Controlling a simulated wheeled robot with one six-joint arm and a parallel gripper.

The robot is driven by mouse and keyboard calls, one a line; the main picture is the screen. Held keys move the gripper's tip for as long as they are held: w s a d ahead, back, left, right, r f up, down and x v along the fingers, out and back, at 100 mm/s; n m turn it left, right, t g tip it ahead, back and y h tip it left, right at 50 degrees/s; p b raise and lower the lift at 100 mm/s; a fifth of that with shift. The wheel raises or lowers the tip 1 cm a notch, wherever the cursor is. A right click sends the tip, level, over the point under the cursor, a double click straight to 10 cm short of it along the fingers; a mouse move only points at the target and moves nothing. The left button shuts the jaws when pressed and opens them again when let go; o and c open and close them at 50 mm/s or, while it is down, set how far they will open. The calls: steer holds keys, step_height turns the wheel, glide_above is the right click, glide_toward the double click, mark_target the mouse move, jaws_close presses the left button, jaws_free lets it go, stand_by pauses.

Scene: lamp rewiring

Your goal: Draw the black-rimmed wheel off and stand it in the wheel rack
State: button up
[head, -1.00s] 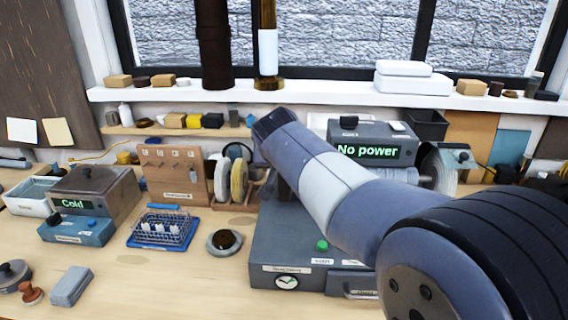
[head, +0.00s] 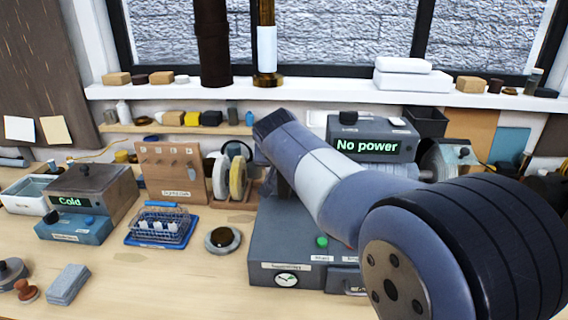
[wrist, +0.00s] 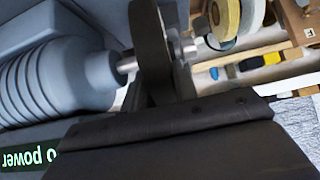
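The wheel rack (head: 243,200) is a low wooden stand on the bench, left of the grey grinder base (head: 262,245). A pale wheel (head: 220,178) and a tan wheel (head: 237,178) stand in it. A dark-rimmed disc (head: 238,149) shows behind them, partly hidden; I cannot tell its exact seating. In the wrist view, the ribbed grey motor housing (wrist: 65,82) has a metal shaft (wrist: 127,65). My gripper (wrist: 165,50) has its dark fingers across this shaft, whose end (wrist: 189,47) shows beyond them. The finger gap is unclear, and no wheel is clearly visible between them. My arm hides the gripper in the head view.
The "No power" box (head: 370,146) stands behind the grinder. A pegboard stand (head: 172,170) is left of the rack, with a blue wire basket (head: 160,226) in front. A round dark-topped dish (head: 223,240) sits before the rack.

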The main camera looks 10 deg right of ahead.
steer(key=shift+c, duration=1.4)
steer(key=shift+r, duration=0.1)
steer(key=w+a, duration=0.2)
steer(key=a, duration=0.5)
steer(key=shift+w+a+b, duration=0.25)
steer(key=shift+a+b, duration=0.05)
